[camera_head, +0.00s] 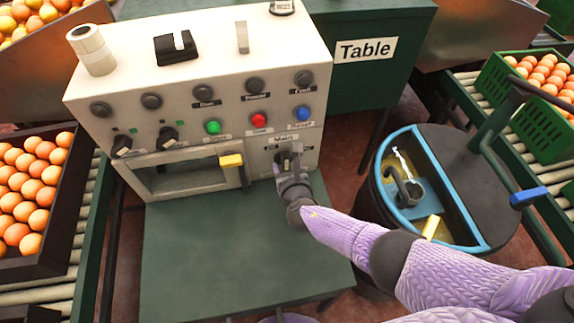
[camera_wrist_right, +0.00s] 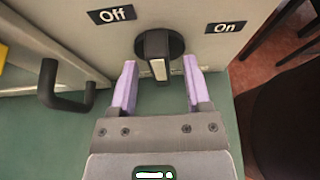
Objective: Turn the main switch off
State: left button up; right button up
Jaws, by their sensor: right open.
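The main switch (camera_wrist_right: 158,56) is a black rotary knob with a pale stripe on its bar. It sits on the pale machine front between an "Off" label (camera_wrist_right: 115,14) on the left and an "On" label (camera_wrist_right: 223,27) on the right. Its bar stands roughly upright in the wrist view. My right gripper (camera_wrist_right: 160,75) is open, with one purple finger on each side of the bar and a gap on both sides. In the head view my right gripper (camera_head: 288,166) is at the switch below the "Main" label and hides much of it. My left gripper is not in view.
A black handle (camera_wrist_right: 66,88) projects left of the gripper. The control box (camera_head: 200,75) carries several knobs and green, red and blue buttons. A round bin (camera_head: 480,180) stands right. The green tabletop (camera_head: 230,250) is clear.

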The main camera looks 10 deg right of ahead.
jog(key=p+v, duration=0.2)
jog(key=v, duration=0.1)
jog(key=shift+s+r+p, duration=0.1)
jog(key=shift+r+p, duration=0.3)
jog(key=shift+r, duration=0.05)
jog(key=p, duration=0.3)
send_near(286, 164)
jog(key=shift+s+d+f, duration=0.1)
jog(key=shift+s+f, duration=0.1)
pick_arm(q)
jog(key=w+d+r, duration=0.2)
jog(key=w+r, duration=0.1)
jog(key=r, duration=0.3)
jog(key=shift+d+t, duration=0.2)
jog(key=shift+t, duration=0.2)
pick_arm(e)
jog(key=shift+s+f, duration=0.1)
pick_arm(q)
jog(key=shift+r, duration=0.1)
